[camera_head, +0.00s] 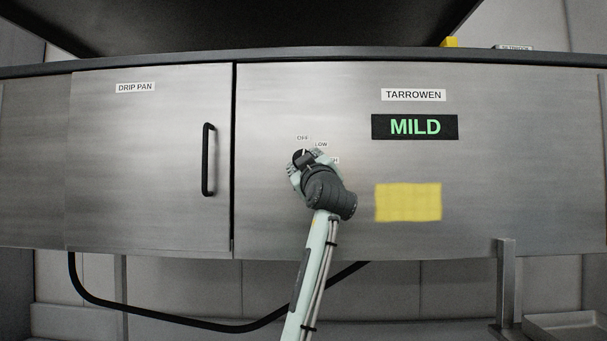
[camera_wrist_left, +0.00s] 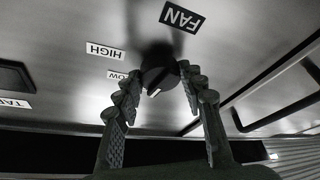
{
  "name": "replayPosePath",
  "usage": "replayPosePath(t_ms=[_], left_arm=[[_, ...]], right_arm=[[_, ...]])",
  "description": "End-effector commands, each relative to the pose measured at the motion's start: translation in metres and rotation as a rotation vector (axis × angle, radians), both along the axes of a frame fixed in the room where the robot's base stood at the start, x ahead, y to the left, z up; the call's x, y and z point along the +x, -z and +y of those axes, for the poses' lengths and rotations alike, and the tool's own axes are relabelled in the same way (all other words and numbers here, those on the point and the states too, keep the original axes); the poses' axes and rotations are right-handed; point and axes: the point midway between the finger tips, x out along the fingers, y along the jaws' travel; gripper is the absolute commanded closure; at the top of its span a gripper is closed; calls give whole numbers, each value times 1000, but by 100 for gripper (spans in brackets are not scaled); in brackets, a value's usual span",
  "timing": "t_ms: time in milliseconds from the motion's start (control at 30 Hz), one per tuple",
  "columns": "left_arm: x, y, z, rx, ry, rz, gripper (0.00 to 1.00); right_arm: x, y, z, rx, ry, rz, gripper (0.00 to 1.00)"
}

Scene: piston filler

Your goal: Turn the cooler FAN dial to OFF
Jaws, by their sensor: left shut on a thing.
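The FAN dial (camera_head: 302,157) is a round black knob on the steel front panel, partly covered by my gripper in the head view. My left gripper (camera_head: 305,160) is at the dial, with its fingers on either side of it. In the left wrist view my left gripper (camera_wrist_left: 160,88) is shut on the dial (camera_wrist_left: 157,66). The dial's white pointer mark points down in that view, where up and down are reversed. My right gripper is not in view.
The FAN label (camera_wrist_left: 181,17) and HIGH label (camera_wrist_left: 105,50) show in the wrist view. A MILD display (camera_head: 415,127) and yellow patch (camera_head: 408,202) are to the right. The DRIP PAN door (camera_head: 150,170) with a black handle (camera_head: 208,160) is left.

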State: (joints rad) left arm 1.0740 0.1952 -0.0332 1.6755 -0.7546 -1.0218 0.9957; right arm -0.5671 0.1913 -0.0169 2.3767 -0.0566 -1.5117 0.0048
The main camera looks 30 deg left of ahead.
Motion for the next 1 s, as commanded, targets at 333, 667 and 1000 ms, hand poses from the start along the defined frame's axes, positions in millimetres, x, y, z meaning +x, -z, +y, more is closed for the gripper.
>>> replayPosePath(t_ms=[333, 667, 1000], left_arm=[[1, 1, -2, -151, 1, -86, 89], [1, 0, -1, -186, -1, -109, 89], [1, 0, -1, -185, 0, -111, 56]], right_arm=[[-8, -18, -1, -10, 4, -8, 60], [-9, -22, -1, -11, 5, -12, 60], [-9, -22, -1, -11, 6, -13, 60]])
